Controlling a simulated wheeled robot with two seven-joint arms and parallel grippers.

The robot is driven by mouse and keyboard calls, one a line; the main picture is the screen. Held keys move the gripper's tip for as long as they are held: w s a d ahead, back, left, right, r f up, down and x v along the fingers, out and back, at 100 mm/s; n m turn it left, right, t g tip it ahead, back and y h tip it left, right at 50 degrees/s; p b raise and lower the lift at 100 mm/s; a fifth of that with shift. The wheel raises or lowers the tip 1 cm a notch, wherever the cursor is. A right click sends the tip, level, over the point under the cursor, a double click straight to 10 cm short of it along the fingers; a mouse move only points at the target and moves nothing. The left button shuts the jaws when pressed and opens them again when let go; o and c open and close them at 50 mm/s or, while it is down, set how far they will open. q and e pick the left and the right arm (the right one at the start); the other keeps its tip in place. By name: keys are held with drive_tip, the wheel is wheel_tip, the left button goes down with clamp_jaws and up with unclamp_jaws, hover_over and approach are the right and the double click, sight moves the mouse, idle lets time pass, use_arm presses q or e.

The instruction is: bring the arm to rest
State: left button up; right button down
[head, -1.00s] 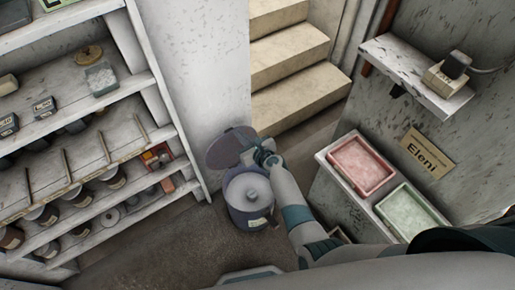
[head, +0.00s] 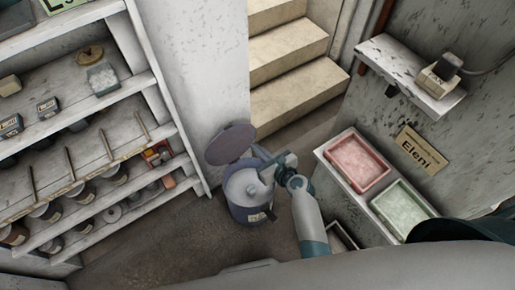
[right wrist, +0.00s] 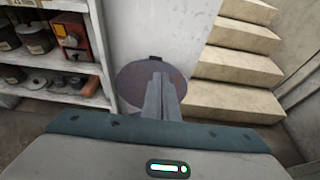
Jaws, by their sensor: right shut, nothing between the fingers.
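My right gripper (head: 258,152) is shut and empty. In the head view it is above the right side of an open, dark grey-purple bucket (head: 252,214), with its fingers pointing up and left, near the raised round lid (head: 231,144). In the right wrist view its closed fingers (right wrist: 160,82) overlap the lid (right wrist: 135,82). I cannot tell whether they touch it. Something pale with a small raised middle shows inside the bucket. My left gripper is not in view.
A shelf unit (head: 150,80) with jars and boxes stands at the left. Stairs (head: 290,80) rise behind. At the right are a red tray (head: 358,163), a green tray (head: 403,208) and a wall ledge (head: 400,72). Floor is clear left of the bucket.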

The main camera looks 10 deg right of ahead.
idle(0.4)
drive_tip(key=s+d+f+n+g+h, duration=0.1)
drive_tip(key=s+d+f+n+g, duration=0.15)
drive_tip(key=s+f+n, duration=0.8)
drive_tip(key=s+d+f+n+g+h, duration=0.15)
drive_tip(key=s+f+n+g, duration=0.35)
drive_tip(key=s+f, duration=0.9)
drive_tip(key=s+d+f+n+g+h, duration=0.1)
drive_tip(key=s+d+f+n, duration=0.2)
drive_tip(key=s+f+n, duration=0.2)
drive_tip(key=s+d+f+n+g+h+b, duration=0.1)
drive_tip(key=s+d+f+n+g, duration=0.1)
drive_tip(key=s+d+f+n, duration=0.2)
drive_tip(key=s+d+f+n+g+h, duration=0.1)
drive_tip(key=s+d+f+n, duration=0.3)
drive_tip(key=s+n, duration=0.5)
drive_tip(key=s+f, duration=0.2)
drive_tip(key=s, duration=0.6)
drive_tip(key=shift+s+f+n+b, duration=0.15)
drive_tip(key=shift+f+n+b, duration=0.1)
drive_tip(key=shift+n+b, duration=0.1)
drive_tip(key=shift+a, duration=0.1)
